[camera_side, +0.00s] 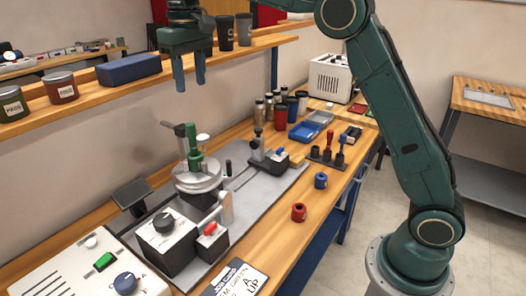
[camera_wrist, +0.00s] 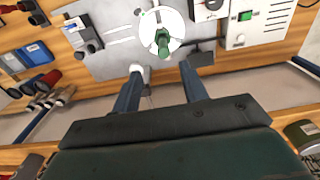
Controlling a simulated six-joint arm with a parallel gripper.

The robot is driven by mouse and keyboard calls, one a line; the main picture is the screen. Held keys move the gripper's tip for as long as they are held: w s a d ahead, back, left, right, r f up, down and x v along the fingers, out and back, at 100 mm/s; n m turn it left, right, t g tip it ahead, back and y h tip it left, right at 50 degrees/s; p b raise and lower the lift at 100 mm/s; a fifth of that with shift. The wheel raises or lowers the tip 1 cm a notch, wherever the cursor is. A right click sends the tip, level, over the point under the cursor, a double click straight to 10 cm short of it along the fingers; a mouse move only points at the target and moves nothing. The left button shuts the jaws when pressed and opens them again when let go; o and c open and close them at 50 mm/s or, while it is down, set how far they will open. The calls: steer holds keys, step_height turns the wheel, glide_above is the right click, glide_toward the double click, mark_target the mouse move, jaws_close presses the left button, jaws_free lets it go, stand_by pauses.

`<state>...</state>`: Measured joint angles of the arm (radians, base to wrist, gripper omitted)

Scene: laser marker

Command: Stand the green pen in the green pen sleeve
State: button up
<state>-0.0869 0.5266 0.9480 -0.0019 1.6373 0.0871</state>
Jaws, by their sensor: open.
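A green upright piece (camera_side: 195,160) stands on the round metal plate of the marking fixture (camera_side: 198,181). Its lower part is wider and its upper part narrower; I cannot tell for sure whether this is the green pen standing in the green pen sleeve. The green piece also shows in the wrist view (camera_wrist: 162,40), near the middle of the round plate (camera_wrist: 176,22). My gripper (camera_side: 189,88) is open and empty, high above the fixture and clear of it. In the wrist view its two fingers (camera_wrist: 161,70) point toward the plate.
A red ring-shaped piece (camera_side: 299,212) and a blue one (camera_side: 321,180) stand on the bench. A rack (camera_side: 326,157) holds several upright handled pieces. A control box (camera_side: 165,238) stands before the plate. A shelf (camera_side: 85,95) with jars runs behind.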

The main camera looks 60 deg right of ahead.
steer(key=s+d+r+t, duration=0.1)
steer(key=s+d, duration=0.1)
steer(key=s, duration=0.7)
steer(key=s+d+r+t, duration=0.1)
steer(key=s+r+t, duration=0.1)
steer(key=s, duration=0.7)
steer(key=s+f+t, duration=0.1)
steer(key=s+f, duration=0.4)
steer(key=s, duration=0.3)
steer(key=s+d+f+t, duration=0.1)
steer(key=s+f, duration=0.4)
steer(key=s, duration=0.3)
steer(key=shift+s+d+f, duration=0.15)
steer(key=shift+d+f, duration=0.15)
steer(key=shift+f, duration=0.05)
steer(key=shift+c, duration=0.4)
